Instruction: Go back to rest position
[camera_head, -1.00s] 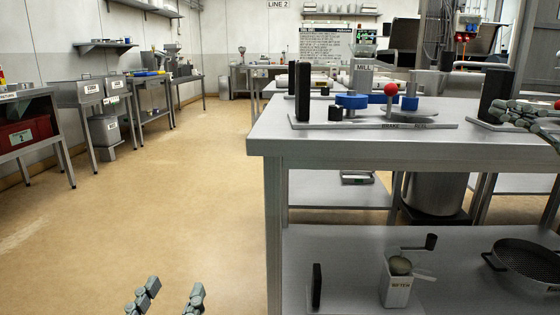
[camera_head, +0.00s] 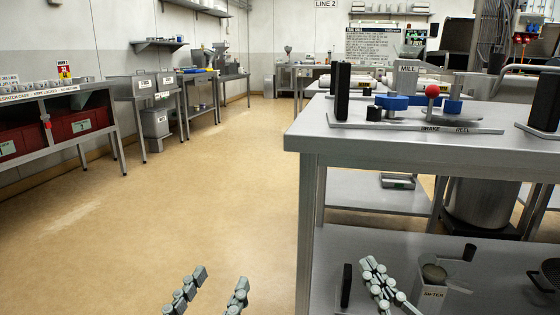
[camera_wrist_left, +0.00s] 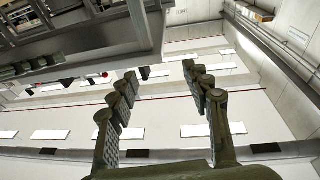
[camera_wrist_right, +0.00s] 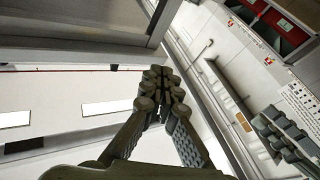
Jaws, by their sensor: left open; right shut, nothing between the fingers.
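My left gripper (camera_head: 219,277) shows at the bottom of the head view with its two grey fingers apart, over open floor. The left wrist view also shows the left gripper (camera_wrist_left: 160,76) open, with nothing between its fingers. My right gripper (camera_head: 371,268) is at the lower right of the head view, in front of the bench's lower shelf, fingers together. In the right wrist view the right gripper (camera_wrist_right: 163,76) is shut, fingertips meeting, and empty.
A steel bench (camera_head: 310,145) stands at the right, carrying a red-knobbed device (camera_head: 432,91). A table with red bins (camera_head: 80,124) stands left. The tan floor (camera_head: 190,170) between is clear.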

